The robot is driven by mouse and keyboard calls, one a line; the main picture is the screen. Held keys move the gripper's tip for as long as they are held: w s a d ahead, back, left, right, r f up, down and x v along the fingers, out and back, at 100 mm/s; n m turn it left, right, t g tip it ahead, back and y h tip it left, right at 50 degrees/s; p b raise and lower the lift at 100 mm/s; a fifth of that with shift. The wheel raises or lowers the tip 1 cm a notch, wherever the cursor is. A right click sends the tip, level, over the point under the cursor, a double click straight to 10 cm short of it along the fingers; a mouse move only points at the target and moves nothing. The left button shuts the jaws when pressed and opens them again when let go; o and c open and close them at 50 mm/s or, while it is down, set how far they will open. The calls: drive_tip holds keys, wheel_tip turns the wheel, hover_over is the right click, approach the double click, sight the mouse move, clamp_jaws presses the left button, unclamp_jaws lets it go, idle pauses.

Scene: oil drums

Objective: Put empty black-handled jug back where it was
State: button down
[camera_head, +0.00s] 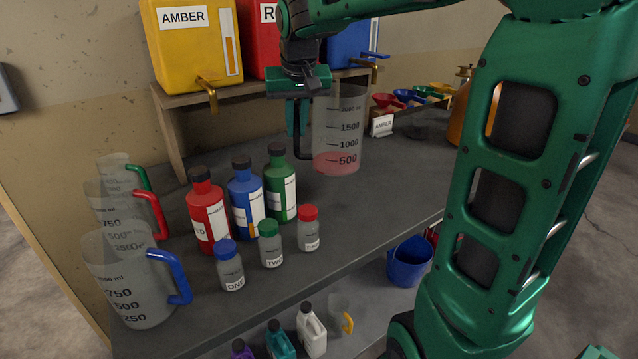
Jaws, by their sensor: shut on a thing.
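A tall clear jug (340,115) with black volume marks stands upright near the middle of the bench, towards the back. Its black handle (299,140) is on its left side. A pink layer shows in its bottom, around the 500 mark. My gripper (297,112) reaches down from above and is shut on the handle's upper part. Whether the jug's base touches the bench or hangs just over it, I cannot tell.
Clear jugs with green, red and blue (168,275) handles stand at left. Red, blue and green bottles (279,183) and small capped jars (270,245) stand in front. Yellow (195,45), red and blue tap containers sit on a raised shelf. Funnels (405,97) lie behind right. Bench right of the jug is clear.

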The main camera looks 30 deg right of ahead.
sight(298, 157)
wheel_tip(298, 157, down, 10)
drive_tip(key=shift+r, duration=0.2)
drive_tip(key=c, duration=2)
unclamp_jaws()
drive_tip(key=shift+c, duration=0.2)
drive_tip(key=shift+r, duration=0.1)
drive_tip(key=v, duration=1.2)
